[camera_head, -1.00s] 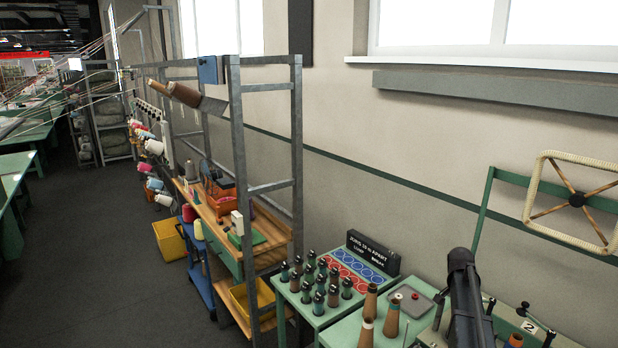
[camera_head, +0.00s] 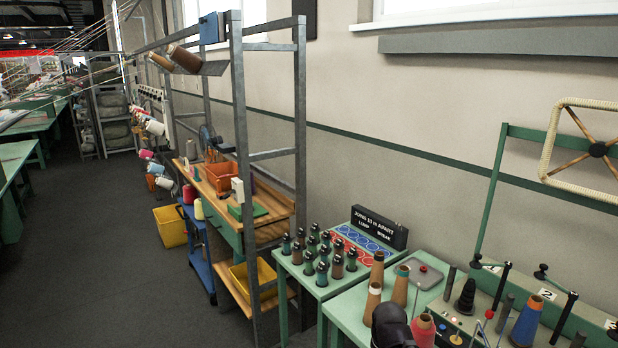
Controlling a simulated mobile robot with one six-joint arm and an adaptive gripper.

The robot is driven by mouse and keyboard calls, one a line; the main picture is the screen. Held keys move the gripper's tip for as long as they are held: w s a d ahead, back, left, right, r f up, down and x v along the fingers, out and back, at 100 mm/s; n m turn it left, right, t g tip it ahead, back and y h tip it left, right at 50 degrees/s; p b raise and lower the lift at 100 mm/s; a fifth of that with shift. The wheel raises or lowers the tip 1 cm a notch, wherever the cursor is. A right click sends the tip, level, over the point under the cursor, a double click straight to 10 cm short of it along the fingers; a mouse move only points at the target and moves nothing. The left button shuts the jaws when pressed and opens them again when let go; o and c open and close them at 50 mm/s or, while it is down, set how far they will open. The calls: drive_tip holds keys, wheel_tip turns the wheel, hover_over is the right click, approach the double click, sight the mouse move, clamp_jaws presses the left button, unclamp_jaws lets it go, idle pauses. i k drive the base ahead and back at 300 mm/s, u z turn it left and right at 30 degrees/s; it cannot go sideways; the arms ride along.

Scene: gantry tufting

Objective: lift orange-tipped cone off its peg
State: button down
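The orange-tipped cone (camera_head: 526,322) is a blue cone with an orange band near its top. It stands upright on the green bench at the lower right, among black-knobbed posts. Its lower end is hard to make out, and the peg inside it is hidden. A black rounded part of my arm (camera_head: 390,325) shows at the bottom edge, left of the cone and apart from it. My gripper's fingers are not in view.
A red-pink cone (camera_head: 423,330) and a black cone (camera_head: 466,297) stand left of the blue cone. Brown cones (camera_head: 400,285) and a grey tray (camera_head: 420,273) are on the table further left. A round-cornered frame (camera_head: 598,150) hangs above the bench.

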sight(523, 333)
drive_tip(key=z, duration=1.25)
